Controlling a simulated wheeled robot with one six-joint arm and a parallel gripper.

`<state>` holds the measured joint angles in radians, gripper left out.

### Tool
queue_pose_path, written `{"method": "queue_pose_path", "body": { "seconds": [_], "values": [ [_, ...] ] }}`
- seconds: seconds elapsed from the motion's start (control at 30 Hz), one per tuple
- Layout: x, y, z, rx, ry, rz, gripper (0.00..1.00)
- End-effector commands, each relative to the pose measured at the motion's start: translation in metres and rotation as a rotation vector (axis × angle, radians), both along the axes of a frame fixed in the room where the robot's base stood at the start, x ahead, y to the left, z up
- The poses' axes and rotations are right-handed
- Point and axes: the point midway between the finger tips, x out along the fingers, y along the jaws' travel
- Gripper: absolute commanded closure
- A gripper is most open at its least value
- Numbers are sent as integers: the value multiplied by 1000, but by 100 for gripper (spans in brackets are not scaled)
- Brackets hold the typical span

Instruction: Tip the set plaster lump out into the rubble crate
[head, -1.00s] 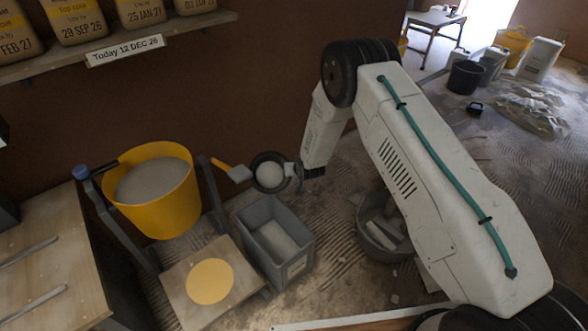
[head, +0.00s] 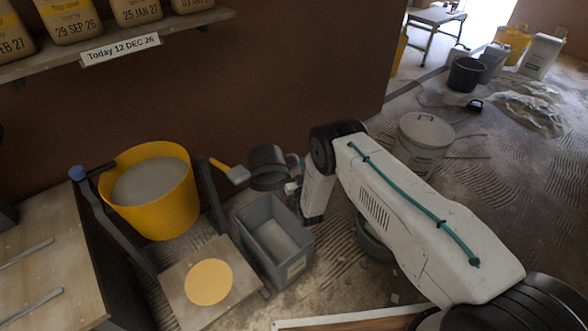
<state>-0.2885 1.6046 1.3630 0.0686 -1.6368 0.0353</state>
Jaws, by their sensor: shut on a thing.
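A dark grey pot (head: 267,157) hangs tipped over at the far edge of the rubble crate in the head view. Its mouth faces down and towards me, and only a narrow slice of the inside shows. I cannot tell whether the pale plaster lump is still in it. My gripper (head: 292,187) is at the pot's right side, by its handle, and shut on it; the fingers are small and partly hidden by my wrist. The rubble crate (head: 300,262) is a grey open box with a label, standing below and in front of the pot. Its pale inside shows no distinct lump.
A yellow bucket (head: 172,211) of grey plaster stands left of the crate. A yellow-handled tool (head: 231,172) lies close left of the pot. A board with a yellow disc (head: 209,282) is at front left. A lidded white bucket (head: 424,145) stands behind my arm.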

Motion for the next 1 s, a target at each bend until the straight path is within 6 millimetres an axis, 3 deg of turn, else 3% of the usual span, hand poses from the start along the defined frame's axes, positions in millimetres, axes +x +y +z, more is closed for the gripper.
{"method": "queue_pose_path", "body": {
  "seconds": [0.4,1.0],
  "values": [
    [6,-8,2,55,-403,-10,78],
    [8,-14,4,66,-498,-16,78]
  ]
}}
